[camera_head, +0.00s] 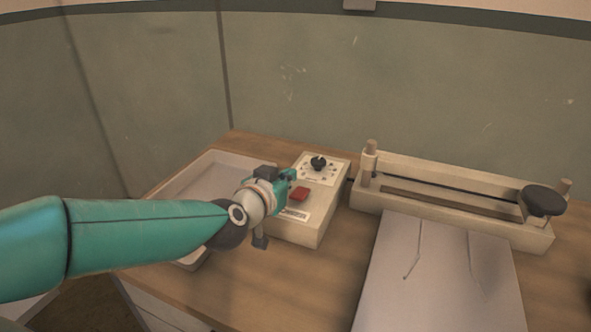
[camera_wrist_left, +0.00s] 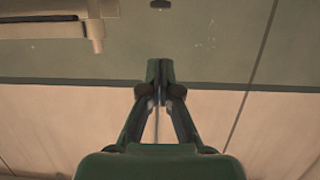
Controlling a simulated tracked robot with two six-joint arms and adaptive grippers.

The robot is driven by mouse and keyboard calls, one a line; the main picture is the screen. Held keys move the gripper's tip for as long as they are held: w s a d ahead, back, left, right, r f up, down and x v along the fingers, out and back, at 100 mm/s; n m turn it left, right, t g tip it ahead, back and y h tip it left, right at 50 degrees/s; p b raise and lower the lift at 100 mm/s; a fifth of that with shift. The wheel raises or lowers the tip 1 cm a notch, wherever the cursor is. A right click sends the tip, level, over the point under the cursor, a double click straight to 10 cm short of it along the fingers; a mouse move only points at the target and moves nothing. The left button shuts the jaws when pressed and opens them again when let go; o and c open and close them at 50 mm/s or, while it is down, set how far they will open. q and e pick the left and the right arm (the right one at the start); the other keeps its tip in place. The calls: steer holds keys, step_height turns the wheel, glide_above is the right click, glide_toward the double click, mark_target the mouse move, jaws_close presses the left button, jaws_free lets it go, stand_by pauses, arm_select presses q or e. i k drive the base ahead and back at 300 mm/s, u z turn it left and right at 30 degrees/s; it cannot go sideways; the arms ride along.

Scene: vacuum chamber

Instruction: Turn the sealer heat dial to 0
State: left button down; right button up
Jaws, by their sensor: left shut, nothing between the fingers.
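The sealer heat dial is a black knob (camera_head: 318,162) on a pale dial plate on top of the cream control box (camera_head: 312,231). A red button (camera_head: 299,194) sits in front of the dial on the same box. My left gripper (camera_head: 288,180) is shut and empty, over the left side of the box, left of the red button and short of the dial. In the left wrist view its closed fingertips (camera_wrist_left: 160,70) point at the wall. My right gripper is in neither view. The pointer's exact reading is too small to tell.
A sealer frame with a bar (camera_head: 450,205) and a dark round handle (camera_head: 543,200) stands to the right. A white sheet or bag (camera_head: 440,285) lies in front of it. A shallow pale tray (camera_head: 172,184) is left of the box, partly behind my arm. The wall (camera_head: 400,75) rises behind.

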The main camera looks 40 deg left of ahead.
mark_target(318, 163)
steer(key=k, duration=1)
